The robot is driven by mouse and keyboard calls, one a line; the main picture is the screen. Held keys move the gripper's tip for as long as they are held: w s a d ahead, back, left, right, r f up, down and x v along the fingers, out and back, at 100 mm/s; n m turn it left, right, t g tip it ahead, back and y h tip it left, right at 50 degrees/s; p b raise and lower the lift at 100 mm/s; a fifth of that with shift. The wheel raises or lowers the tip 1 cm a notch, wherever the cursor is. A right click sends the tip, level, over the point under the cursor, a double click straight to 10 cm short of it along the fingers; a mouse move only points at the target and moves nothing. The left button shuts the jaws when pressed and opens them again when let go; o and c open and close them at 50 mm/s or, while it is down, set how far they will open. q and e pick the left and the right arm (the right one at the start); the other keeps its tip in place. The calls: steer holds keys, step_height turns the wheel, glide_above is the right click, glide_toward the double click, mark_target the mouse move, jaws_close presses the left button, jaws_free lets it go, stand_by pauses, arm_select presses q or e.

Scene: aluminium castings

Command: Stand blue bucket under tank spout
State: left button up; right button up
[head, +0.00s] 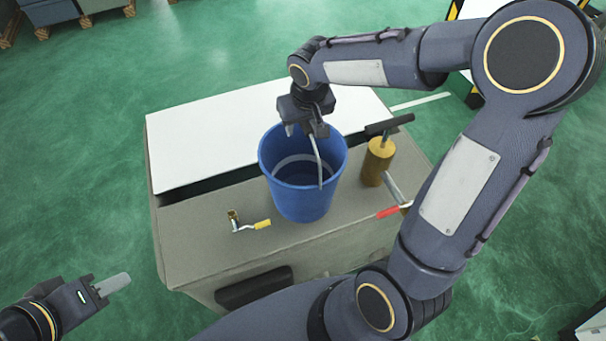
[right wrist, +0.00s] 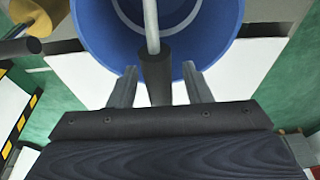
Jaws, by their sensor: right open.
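The blue bucket (head: 306,204) stands upright on the grey top of a cabinet (head: 185,235), near its middle. Its wire handle carries a dark cylindrical grip (right wrist: 157,75). My right gripper (head: 304,132) is at the far rim of the bucket. In the right wrist view its two fingers (right wrist: 160,88) are apart, with the dark grip between them and a gap on each side. My left gripper (head: 108,286) is at the lower left, off the cabinet, apart from the bucket; its finger opening is unclear. I cannot make out a tank spout for certain.
A brass cylinder (head: 379,162) with a black bar handle stands right of the bucket, beside a red-handled valve (head: 388,211). A small yellow-handled valve (head: 261,224) lies left of it. A white panel (head: 200,142) covers the back. Green floor surrounds the cabinet.

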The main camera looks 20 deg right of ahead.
steer(key=shift+w+f, duration=0.1)
steer(key=shift+f, duration=0.3)
steer(key=shift+c, duration=0.5)
jaws_close()
steer(key=shift+r, duration=0.15)
